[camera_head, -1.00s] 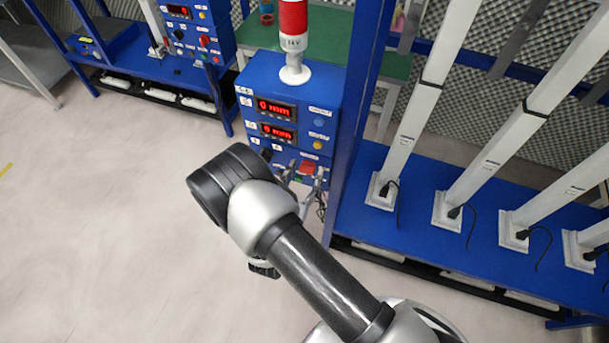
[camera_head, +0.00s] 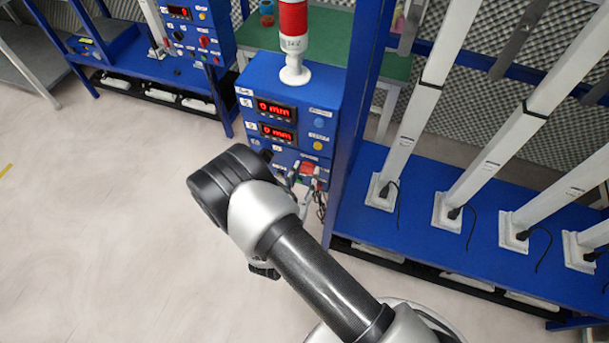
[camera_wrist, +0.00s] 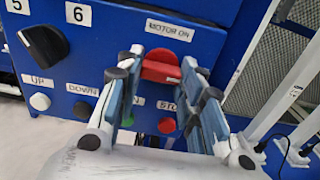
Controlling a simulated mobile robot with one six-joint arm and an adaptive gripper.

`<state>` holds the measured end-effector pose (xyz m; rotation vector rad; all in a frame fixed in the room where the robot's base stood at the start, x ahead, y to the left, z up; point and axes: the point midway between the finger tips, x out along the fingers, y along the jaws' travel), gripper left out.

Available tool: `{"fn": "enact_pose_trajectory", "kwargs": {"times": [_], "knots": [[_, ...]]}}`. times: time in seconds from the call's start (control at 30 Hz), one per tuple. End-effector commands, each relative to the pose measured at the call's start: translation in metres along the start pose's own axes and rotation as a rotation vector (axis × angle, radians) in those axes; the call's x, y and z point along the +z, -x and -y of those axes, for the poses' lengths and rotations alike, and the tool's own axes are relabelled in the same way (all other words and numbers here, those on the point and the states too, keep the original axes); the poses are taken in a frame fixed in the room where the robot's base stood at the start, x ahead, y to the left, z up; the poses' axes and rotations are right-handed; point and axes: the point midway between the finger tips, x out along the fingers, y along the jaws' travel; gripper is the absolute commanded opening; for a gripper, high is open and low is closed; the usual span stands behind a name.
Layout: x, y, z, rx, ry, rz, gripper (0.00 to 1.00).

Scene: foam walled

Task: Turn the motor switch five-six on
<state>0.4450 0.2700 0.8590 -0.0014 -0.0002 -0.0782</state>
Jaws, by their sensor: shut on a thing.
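The blue control box (camera_head: 266,90) with two red displays stands in the middle of the head view. On its front, the red motor switch (camera_wrist: 160,70) sits below a label reading MOTOR ON; it also shows in the head view (camera_head: 307,168). Its handle looks roughly horizontal in the wrist view. My gripper (camera_wrist: 166,60) is at the panel, its two fingers shut on the red switch, one on each side. The fingers partly hide the switch's ends. A black knob (camera_wrist: 43,50) sits at the left beside the labels 5 and 6.
UP (camera_wrist: 40,102) and DOWN (camera_wrist: 82,110) buttons, and a red STOP button (camera_wrist: 167,125), lie below the switch, close to my fingers. A blue rack (camera_head: 440,190) with white posts stands just right of the box. The floor at left is clear.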

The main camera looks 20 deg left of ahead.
Motion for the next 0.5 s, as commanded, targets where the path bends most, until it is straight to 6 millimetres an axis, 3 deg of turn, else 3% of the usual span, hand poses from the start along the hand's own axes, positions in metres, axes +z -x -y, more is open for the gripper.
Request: {"fn": "enact_pose_trajectory", "kwargs": {"times": [0.27,0.5], "knots": [[-0.0002,0.0001,0.0003,0.000,0.066,-0.001,0.11],[-0.0001,0.0001,0.0009,0.000,0.233,-0.001,0.11]]}}
